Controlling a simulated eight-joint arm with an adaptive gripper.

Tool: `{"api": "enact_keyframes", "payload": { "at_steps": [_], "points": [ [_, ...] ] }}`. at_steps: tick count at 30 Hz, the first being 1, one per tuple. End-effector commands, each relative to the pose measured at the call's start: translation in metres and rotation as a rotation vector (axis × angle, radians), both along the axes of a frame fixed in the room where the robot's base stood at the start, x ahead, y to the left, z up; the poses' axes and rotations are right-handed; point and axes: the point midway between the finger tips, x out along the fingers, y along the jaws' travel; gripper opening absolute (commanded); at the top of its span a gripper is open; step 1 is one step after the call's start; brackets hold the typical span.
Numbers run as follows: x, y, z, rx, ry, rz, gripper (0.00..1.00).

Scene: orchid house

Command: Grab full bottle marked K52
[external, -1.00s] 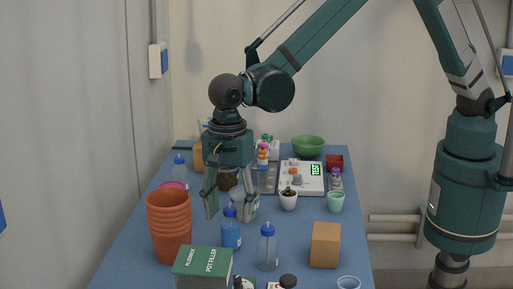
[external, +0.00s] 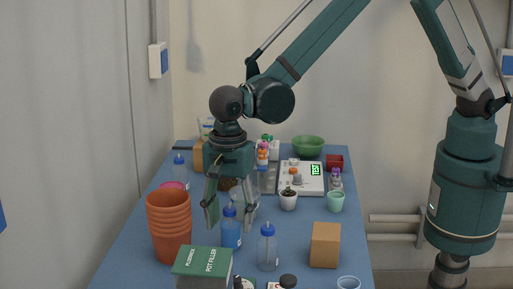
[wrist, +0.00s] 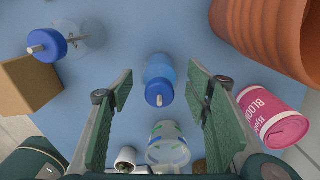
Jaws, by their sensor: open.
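A bottle filled with blue liquid, with a blue cap (external: 231,233), stands upright on the blue table; it also shows in the wrist view (wrist: 158,71). A clear, empty-looking bottle with a blue cap (external: 268,252) stands to its right; in the wrist view it is at upper left (wrist: 88,37). Another blue-capped bottle (external: 180,174) stands at the back left. I cannot read K52 on any of them. My gripper (external: 230,217) is open and empty, pointing down. In the wrist view its fingers (wrist: 160,75) lie either side of the blue-filled bottle, with gaps.
Stacked terracotta pots (external: 170,222) stand left of the blue-filled bottle, near a pink tin (wrist: 276,117). A green box (external: 203,262) is in front, a cardboard box (external: 325,245) at right. In the wrist view a clear patterned container (wrist: 169,148) is close below the blue-filled bottle.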

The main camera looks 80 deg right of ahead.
Motion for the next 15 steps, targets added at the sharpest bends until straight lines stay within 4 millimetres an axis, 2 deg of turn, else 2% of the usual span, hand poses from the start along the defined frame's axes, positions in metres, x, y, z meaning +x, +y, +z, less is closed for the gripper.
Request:
{"api": "enact_keyframes", "payload": {
  "at_steps": [15],
  "points": [
    [-0.001, 0.0, -0.048, 0.0, 0.0, 0.0, 0.48]
  ]
}}
